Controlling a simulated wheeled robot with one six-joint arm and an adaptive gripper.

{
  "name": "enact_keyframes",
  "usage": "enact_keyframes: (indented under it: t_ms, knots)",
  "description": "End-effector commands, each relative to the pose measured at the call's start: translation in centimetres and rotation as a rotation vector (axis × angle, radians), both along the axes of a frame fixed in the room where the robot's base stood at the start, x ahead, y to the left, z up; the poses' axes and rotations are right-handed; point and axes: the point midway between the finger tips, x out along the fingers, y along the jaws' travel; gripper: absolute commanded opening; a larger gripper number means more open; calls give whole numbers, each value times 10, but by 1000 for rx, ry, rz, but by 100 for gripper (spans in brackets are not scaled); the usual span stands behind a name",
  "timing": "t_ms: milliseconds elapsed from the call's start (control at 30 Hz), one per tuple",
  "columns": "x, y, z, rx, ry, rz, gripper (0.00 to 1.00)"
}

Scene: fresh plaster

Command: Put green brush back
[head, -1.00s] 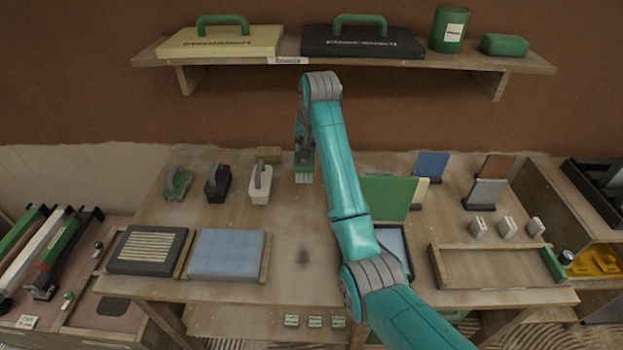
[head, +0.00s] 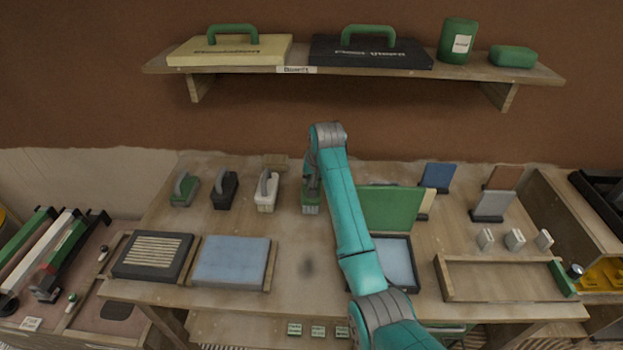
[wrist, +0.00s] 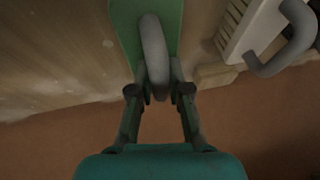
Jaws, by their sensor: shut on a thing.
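My gripper (head: 311,178) is shut on the grey handle of a green brush (head: 311,207). In the wrist view both fingers (wrist: 160,92) close on the grey loop handle, with the green body (wrist: 125,22) beyond it. The held brush is upright at the right end of a row of similar tools, beside a white brush (head: 267,192) with a gap between them. Whether its underside touches the bench (head: 305,240) cannot be told. The row also has a black one (head: 224,190) and another green one (head: 184,190) at the left end.
A green panel (head: 388,210) stands close to the right of my arm. A small wooden block (head: 275,160) lies behind the white brush. A blue pad (head: 232,260) lies in front. A shelf (head: 350,72) with boards hangs above. The bench front centre is clear.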

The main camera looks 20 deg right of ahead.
Motion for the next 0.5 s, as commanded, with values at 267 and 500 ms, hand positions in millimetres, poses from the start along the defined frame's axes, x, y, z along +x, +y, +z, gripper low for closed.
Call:
enact_keyframes:
  t_ms: [267, 500]
  knots:
    - [0, 0, -2, 0, 0, 0, 42]
    - [0, 0, -2, 0, 0, 0, 42]
